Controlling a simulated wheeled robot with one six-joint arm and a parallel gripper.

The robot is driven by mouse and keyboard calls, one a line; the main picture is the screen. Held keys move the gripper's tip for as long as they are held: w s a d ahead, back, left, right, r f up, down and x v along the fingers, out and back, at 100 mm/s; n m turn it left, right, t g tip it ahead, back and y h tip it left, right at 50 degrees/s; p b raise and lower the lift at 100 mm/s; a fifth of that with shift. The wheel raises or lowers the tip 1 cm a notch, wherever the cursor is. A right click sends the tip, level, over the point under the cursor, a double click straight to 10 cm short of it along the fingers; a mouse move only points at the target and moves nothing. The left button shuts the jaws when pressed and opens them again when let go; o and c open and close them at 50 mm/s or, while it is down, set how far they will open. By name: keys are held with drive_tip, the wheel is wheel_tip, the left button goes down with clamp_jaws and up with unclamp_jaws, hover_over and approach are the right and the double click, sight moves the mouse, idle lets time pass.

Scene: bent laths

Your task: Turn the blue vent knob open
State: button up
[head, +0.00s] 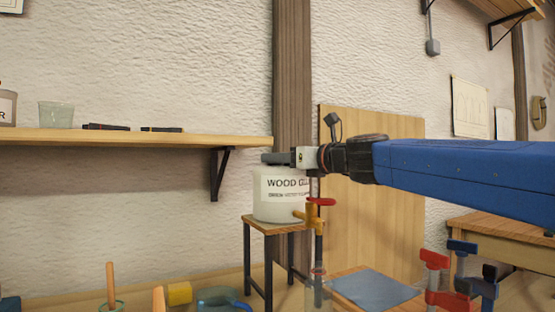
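A white container (272,208) labelled "WOOD G…" stands on a small wooden stand (272,224) with dark legs. A brass tap (312,214) with a red handle (321,201) sticks out at its lower right. I see no blue vent knob; the top of the container is partly covered by my gripper, which may hide it. My gripper (276,158) comes in from the right, with its dark fingers level at the container's top edge. I cannot tell whether it touches anything or whether the fingers are apart.
A wall shelf (150,138) at left holds a glass (56,114) and dark pens. A glass jar (317,288) stands under the tap. Red and blue clamps (434,275) and a grey-blue sheet (374,290) lie at lower right. A wooden board (385,220) leans on the wall.

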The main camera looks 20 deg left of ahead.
drive_tip(key=shift+w+a, duration=0.25)
drive_tip(key=shift+a, duration=0.35)
drive_tip(key=c, duration=1)
drive_tip(key=shift+c, duration=0.2)
drive_tip(key=shift+g, duration=0.3)
drive_tip(key=n+g, duration=0.1)
drive_tip(key=n+g+y, duration=0.1)
drive_tip(key=g, duration=0.1)
drive_tip(key=shift+s+a+n+g, duration=0.1)
drive_tip(key=shift+s+n+g, duration=0.2)
drive_tip(key=shift+n, duration=0.1)
drive_tip(key=shift+s+n+g+y, duration=0.15)
drive_tip(key=shift+s+n+g, duration=0.2)
drive_tip(key=shift+n+g, duration=0.7)
drive_tip(key=shift+s+n+g+y, duration=0.15)
drive_tip(key=shift+s+n+g, duration=0.3)
drive_tip(key=shift+g, duration=1)
drive_tip(key=shift+w, duration=0.1)
